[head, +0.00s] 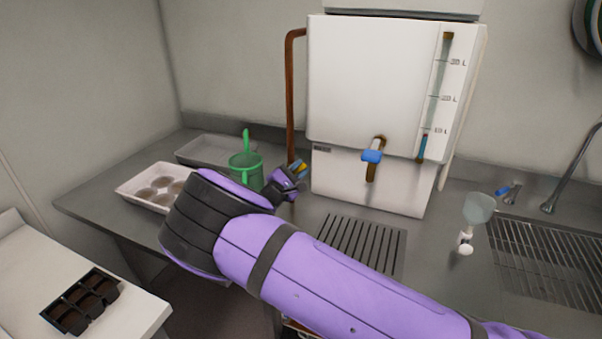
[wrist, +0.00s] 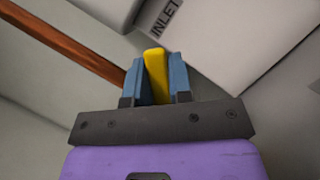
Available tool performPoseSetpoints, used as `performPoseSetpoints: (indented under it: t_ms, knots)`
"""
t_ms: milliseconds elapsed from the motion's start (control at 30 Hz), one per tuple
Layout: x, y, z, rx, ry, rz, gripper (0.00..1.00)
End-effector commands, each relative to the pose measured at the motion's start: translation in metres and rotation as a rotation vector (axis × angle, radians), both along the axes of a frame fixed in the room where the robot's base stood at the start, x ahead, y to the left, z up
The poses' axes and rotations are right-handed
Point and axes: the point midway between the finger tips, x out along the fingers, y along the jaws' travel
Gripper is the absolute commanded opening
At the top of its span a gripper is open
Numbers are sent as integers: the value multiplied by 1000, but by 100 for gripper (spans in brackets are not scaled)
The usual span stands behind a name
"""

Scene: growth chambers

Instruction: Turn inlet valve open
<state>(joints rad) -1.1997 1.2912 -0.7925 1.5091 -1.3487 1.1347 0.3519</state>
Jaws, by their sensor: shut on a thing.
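The inlet valve's yellow handle (wrist: 156,74) stands between the two blue fingers of my gripper (wrist: 157,80) in the wrist view. The fingers press on it from both sides. In the head view the yellow handle (head: 300,167) shows as a small patch at my gripper (head: 297,172), just left of the white tank (head: 375,85). The "INLET" label (wrist: 165,18) is on the tank close by. A copper pipe (head: 291,95) runs down the tank's left side to the valve. The valve body is mostly hidden by my gripper.
The tank's blue-handled tap (head: 372,156) is above a drain grate (head: 345,238). A sink grid (head: 550,262) and a clear funnel-like vessel (head: 479,209) are at the right.

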Motion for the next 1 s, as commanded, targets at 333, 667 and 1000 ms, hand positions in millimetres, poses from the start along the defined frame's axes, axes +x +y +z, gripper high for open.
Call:
performPoseSetpoints:
  t_ms: [333, 667, 1000]
  knots:
    - [2, 6, 5, -133, 49, 0, 0]
    - [2, 7, 6, -156, 58, 2, 0]
    - [2, 7, 6, -155, 58, 1, 46]
